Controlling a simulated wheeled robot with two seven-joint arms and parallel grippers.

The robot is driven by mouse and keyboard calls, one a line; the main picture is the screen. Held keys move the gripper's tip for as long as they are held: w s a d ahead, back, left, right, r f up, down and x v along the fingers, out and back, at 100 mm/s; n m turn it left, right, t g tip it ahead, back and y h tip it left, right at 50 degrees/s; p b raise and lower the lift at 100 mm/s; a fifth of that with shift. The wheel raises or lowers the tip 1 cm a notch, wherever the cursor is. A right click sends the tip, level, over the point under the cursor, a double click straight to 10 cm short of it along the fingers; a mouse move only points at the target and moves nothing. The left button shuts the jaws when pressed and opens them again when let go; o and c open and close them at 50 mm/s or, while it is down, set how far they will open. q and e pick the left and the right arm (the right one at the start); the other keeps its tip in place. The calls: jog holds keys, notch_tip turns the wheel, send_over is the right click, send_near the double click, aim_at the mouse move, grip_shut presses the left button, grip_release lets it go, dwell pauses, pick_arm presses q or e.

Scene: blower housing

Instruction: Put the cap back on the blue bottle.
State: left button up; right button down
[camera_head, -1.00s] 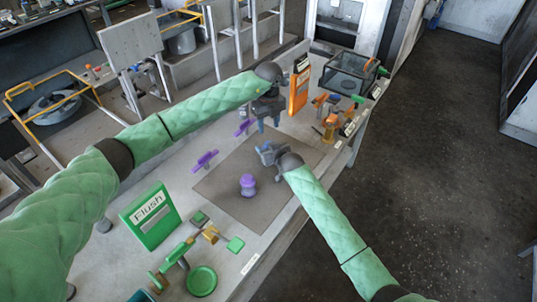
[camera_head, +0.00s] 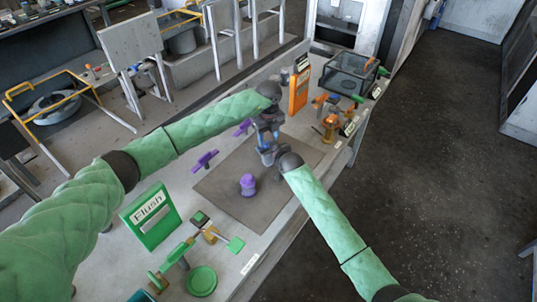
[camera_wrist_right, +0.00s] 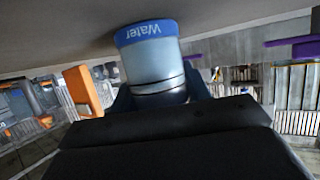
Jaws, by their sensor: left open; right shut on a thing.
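The blue bottle (camera_wrist_right: 157,65) fills the middle of the right wrist view; it has a pale blue body and a blue band lettered "Water", seen upside down. My right gripper (camera_head: 266,153) is shut on it, with a finger on each side. In the head view the bottle is mostly hidden between the two grippers. My left gripper (camera_head: 266,134) is open, just above the right gripper and very close to the bottle. I cannot make out the cap.
A purple bottle-like object (camera_head: 248,185) stands on the dark mat (camera_head: 226,198). Purple handled parts (camera_head: 205,160) lie behind it. A green "Flush" sign (camera_head: 151,216) and green plate (camera_head: 202,281) are in front, an orange sign (camera_head: 299,90) and clear box (camera_head: 349,76) at the far end.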

pick_arm(q)
jog(key=shift+f, duration=0.75)
jog(key=c, duration=1)
jog(key=shift+m, duration=1.7)
jog(key=o, duration=1.1)
jog(key=shift+c, duration=0.2)
jog(key=shift+r, duration=0.1)
